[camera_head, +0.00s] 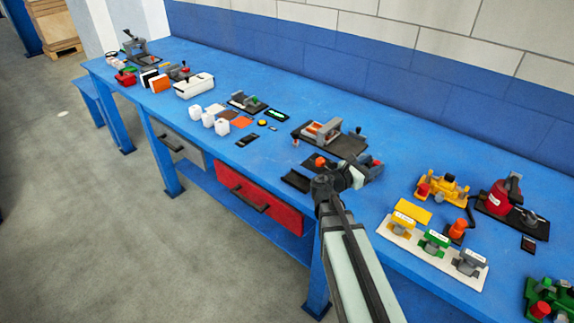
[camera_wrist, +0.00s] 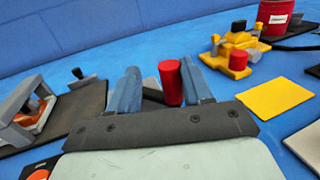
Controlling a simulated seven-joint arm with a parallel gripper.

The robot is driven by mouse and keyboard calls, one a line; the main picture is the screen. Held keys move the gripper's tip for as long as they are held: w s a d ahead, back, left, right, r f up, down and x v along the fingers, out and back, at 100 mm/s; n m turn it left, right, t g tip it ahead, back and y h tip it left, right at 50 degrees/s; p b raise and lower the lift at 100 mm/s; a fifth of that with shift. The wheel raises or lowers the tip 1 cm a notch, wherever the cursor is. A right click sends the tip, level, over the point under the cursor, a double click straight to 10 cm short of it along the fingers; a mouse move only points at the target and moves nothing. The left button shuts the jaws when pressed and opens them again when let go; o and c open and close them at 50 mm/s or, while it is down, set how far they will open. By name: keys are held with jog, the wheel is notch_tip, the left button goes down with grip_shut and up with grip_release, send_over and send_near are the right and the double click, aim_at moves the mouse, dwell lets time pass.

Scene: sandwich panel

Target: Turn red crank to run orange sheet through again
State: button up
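My gripper (camera_wrist: 162,85) is open in the wrist view, with one blue-grey finger on each side of an upright red cylindrical handle (camera_wrist: 170,84), apparently the crank's. The handle is close to the right finger, with a visible gap on the left. Whether it touches the right finger is unclear. The crank's lower part is hidden behind my gripper's dark palm. In the head view my gripper (camera_head: 355,174) is low over the bench beside the red handle (camera_head: 377,162). An orange piece, apparently the sheet (camera_head: 320,129), lies under a grey frame on a dark base; that frame (camera_wrist: 22,105) is at left in the wrist view.
An orange-red knob (camera_head: 320,162) is close left of my gripper. To the right are a yellow fixture (camera_head: 442,188), a white strip with several coloured blocks (camera_head: 398,234) and a red canister (camera_head: 498,197). White cubes (camera_head: 208,119) and small plates lie farther left. A wall (camera_head: 380,72) runs behind the bench.

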jog(key=a+m+g, duration=0.1)
jog(key=g, duration=0.1)
jog(key=w+a+m+g+h, duration=0.1)
jog(key=g, duration=0.1)
jog(key=w+m+g+h, duration=0.1)
jog(key=m+g, duration=0.1)
jog(key=shift+a, duration=0.4)
jog(key=a, duration=0.4)
jog(key=s+a, duration=0.1)
jog(key=a, duration=0.8)
jog(key=shift+s+a, duration=0.15)
jog(key=shift+s, duration=0.25)
jog(key=w+a, duration=0.1)
jog(key=w+a+f+g, duration=0.1)
jog(key=shift+a+f+m+y, duration=0.25)
jog(key=shift+a+m+y, duration=0.05)
jog(key=shift+y, duration=0.1)
jog(key=shift+n+t, duration=0.4)
jog(key=shift+t, duration=0.2)
jog(key=a, duration=0.2)
jog(key=w+a, duration=0.1)
jog(key=a, duration=0.3)
jog(key=shift+w+a, duration=0.4)
jog(key=shift+a+r+t, duration=0.1)
jog(key=shift+a+t, duration=0.2)
jog(key=shift+a, duration=0.45)
jog(key=shift+c, duration=0.2)
